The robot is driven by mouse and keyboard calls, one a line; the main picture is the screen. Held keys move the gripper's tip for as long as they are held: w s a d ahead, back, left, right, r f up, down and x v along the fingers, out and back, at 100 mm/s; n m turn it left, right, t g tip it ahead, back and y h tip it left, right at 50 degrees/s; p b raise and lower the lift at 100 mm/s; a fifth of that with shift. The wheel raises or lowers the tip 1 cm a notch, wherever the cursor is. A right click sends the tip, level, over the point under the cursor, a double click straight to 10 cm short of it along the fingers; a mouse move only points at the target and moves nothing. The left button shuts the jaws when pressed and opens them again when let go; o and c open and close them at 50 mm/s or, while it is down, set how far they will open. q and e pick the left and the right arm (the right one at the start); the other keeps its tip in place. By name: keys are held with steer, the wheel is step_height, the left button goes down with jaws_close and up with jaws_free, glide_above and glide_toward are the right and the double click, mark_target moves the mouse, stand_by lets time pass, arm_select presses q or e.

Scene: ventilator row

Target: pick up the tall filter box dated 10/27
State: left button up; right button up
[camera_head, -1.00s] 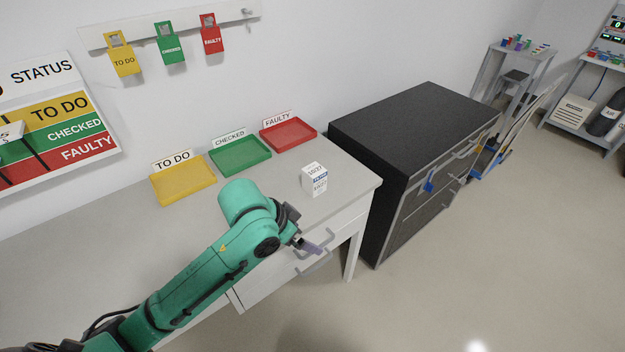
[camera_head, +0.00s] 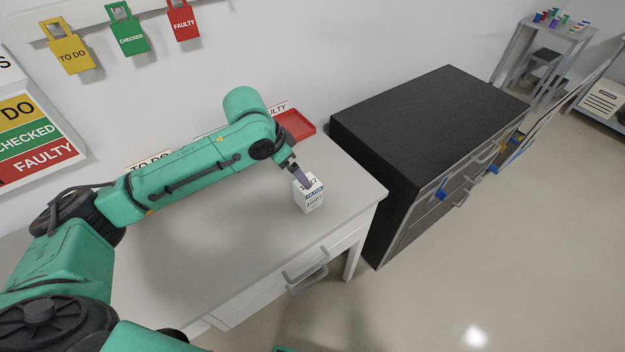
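The white filter box (camera_head: 311,203) with a blue label band stands upright on the grey bench, near its right end. Its date print is small and partly covered, and reads roughly 10/27. My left arm reaches in from the left over the bench. My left gripper (camera_head: 304,181) is at the top of the box, overlapping its upper edge. Its fingers are seen almost edge-on, so I cannot tell how far apart they are or whether they touch the box. My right gripper is not in view.
The red tray (camera_head: 296,126) is at the back of the bench; my arm hides most of the other trays. A black drawer cabinet (camera_head: 425,140) stands right of the bench. Bench drawer handles (camera_head: 306,267) stick out in front. The bench left of the box is clear.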

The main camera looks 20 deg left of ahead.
mark_target(303, 189)
arm_select(q)
steer(key=f, duration=0.1)
steer(key=d+f, duration=0.1)
steer(key=f, duration=0.2)
steer(key=shift+s+d+f+p, duration=0.25)
steer(key=shift+s+d+p, duration=0.05)
steer(key=shift+p, duration=0.05)
steer(key=x, duration=0.3)
steer(key=w+p+x, duration=0.1)
steer(key=x, duration=0.2)
steer(key=shift+w+a, duration=0.1)
steer(key=shift+a, duration=0.1)
steer(key=shift+f, duration=0.15)
steer(key=c, duration=1.3)
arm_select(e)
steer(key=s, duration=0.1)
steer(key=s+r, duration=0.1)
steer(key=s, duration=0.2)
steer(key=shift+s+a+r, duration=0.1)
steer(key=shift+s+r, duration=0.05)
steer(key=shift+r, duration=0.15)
